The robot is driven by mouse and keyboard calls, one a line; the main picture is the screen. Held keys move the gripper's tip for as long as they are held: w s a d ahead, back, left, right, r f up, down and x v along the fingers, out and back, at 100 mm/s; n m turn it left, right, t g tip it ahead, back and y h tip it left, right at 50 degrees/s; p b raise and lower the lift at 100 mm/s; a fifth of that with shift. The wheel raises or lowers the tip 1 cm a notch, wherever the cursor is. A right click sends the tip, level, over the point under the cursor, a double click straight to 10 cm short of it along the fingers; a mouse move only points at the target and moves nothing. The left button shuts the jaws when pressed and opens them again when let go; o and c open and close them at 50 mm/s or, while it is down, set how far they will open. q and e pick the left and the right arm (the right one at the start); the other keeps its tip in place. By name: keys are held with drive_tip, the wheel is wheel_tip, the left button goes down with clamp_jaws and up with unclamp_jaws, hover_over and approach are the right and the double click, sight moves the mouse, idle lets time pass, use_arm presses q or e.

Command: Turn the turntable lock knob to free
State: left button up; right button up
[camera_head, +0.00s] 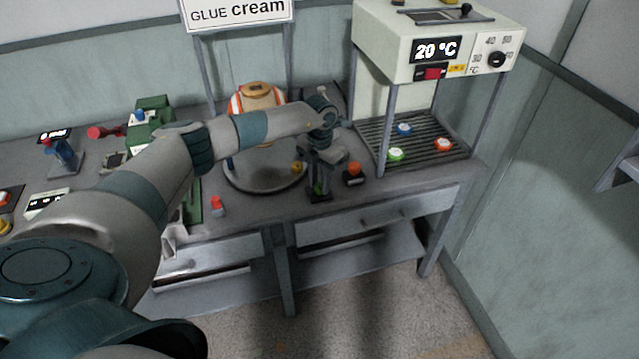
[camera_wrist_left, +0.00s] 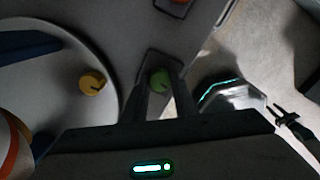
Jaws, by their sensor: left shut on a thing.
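The round grey turntable (camera_head: 262,184) stands on the bench, with an orange-and-white striped ball (camera_head: 240,103) on it. Its rim also shows in the left wrist view (camera_wrist_left: 112,70). The lock knob is a small green knob (camera_wrist_left: 159,80) on a dark plate (camera_head: 320,197) just right of the turntable. My left gripper (camera_head: 318,187) points down over this plate and is shut on the green knob, with one finger on either side of it. The fingers partly hide the knob. A dark forked part at the right of the wrist view may be my right gripper (camera_wrist_left: 275,116).
A yellow knob (camera_head: 297,168) sits on the turntable, left of my gripper. A dark box with an orange-red button (camera_head: 353,170) stands close to the right. The temperature unit's slatted tray (camera_head: 420,137) holds several coloured pucks. A red switch (camera_head: 217,205) is nearer the front edge.

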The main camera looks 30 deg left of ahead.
use_arm(q)
drive_tip(key=shift+n, duration=1.7)
use_arm(e)
drive_tip(key=shift+f, duration=0.15)
use_arm(q)
drive_tip(key=o, duration=1.1)
drive_tip(key=shift+c, duration=0.2)
use_arm(e)
drive_tip(key=shift+a, duration=0.1)
use_arm(q)
drive_tip(key=shift+r, duration=0.15)
use_arm(e)
drive_tip(key=shift+f, duration=0.1)
use_arm(q)
wheel_tip(320, 180, up, 12)
drive_tip(key=b, duration=0.4)
wheel_tip(320, 180, up, 5)
drive_tip(key=b, duration=0.1)
hover_over(320, 185)
drive_tip(key=shift+s+r, duration=0.1)
use_arm(e)
drive_tip(key=w+a+f+t, duration=0.1)
drive_tip(key=w+a+f, duration=0.1)
drive_tip(key=w, duration=0.3)
drive_tip(key=shift+w+f+t, duration=0.3)
drive_tip(key=shift+w+f, duration=0.1)
drive_tip(key=shift+f, duration=0.2)
